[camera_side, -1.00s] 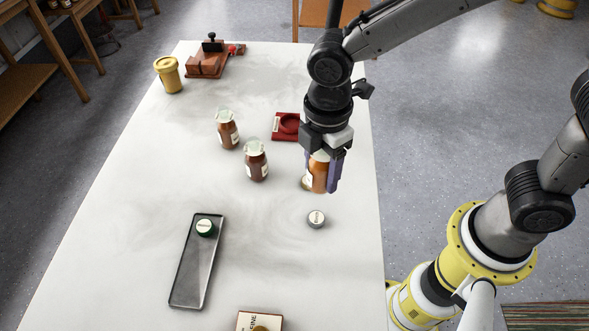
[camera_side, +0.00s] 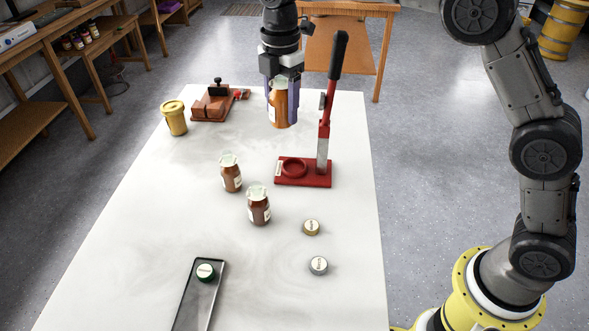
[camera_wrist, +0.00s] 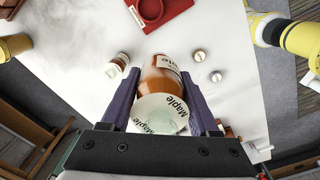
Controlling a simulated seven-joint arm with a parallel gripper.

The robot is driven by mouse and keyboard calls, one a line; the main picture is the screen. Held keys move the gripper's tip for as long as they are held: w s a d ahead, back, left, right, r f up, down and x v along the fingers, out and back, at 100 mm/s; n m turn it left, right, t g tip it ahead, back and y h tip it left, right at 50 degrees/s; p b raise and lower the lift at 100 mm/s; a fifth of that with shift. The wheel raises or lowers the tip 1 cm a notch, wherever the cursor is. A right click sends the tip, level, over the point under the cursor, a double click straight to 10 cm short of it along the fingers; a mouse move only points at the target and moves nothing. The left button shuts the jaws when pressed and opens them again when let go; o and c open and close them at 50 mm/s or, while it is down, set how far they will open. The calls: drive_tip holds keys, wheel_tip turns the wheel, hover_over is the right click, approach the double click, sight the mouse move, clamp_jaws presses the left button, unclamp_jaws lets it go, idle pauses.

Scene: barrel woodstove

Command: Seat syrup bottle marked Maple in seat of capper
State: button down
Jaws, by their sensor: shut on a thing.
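My gripper (camera_side: 281,100) is shut on the syrup bottle marked Maple (camera_side: 279,108), an amber bottle with a pale label. It holds the bottle upright above the far part of the white table. In the wrist view the bottle (camera_wrist: 160,80) sits between the fingers, with "Maple" readable on its pale top. The red capper (camera_side: 318,177) stands nearer the camera, to the right, with a tall black-handled lever. Its ring-shaped seat (camera_side: 294,168) is empty. The capper base also shows at the top of the wrist view (camera_wrist: 165,18).
Two other dark bottles (camera_side: 231,176) (camera_side: 258,208) stand left of the capper. Two caps (camera_side: 311,228) (camera_side: 318,265) lie in front. A dark tray (camera_side: 200,295) holds a green cap. A yellow jar (camera_side: 174,118) and a reddish-brown block device (camera_side: 212,103) stand at the far left.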

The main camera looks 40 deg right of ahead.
drive_tip(key=w+d+f+m, duration=0.2)
drive_tip(key=w+d+f, duration=0.1)
drive_tip(key=w+d, duration=0.3)
drive_tip(key=shift+s+d+f, duration=0.15)
drive_tip(key=shift+s+f, duration=0.1)
drive_tip(key=shift+f, duration=2.7)
drive_tip(key=shift+s+d+f, duration=0.2)
drive_tip(key=shift+f, duration=2.7)
drive_tip(key=shift+s+d+f, duration=0.15)
drive_tip(key=shift+s+f, duration=0.1)
drive_tip(key=shift+f, duration=2.7)
drive_tip(key=shift+f, duration=0.15)
drive_tip(key=shift+c, duration=0.6)
unclamp_jaws()
wheel_tip(320, 180, up, 12)
